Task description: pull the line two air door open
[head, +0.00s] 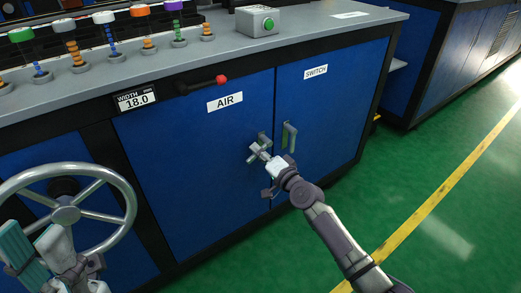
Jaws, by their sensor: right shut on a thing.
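The blue air door (190,170) carries an AIR label (225,102) and appears flush with the cabinet front. Its small grey upright handle (262,138) is near its right edge. My right gripper (259,150) is at this handle and shut on it, covering its lower part.
The switch door (330,100) with its own handle (289,137) adjoins on the right. A grey handwheel (127,205) stands out at the left. A red-tipped lever (221,80) sits above the air door. Green floor (450,225) is clear at the right.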

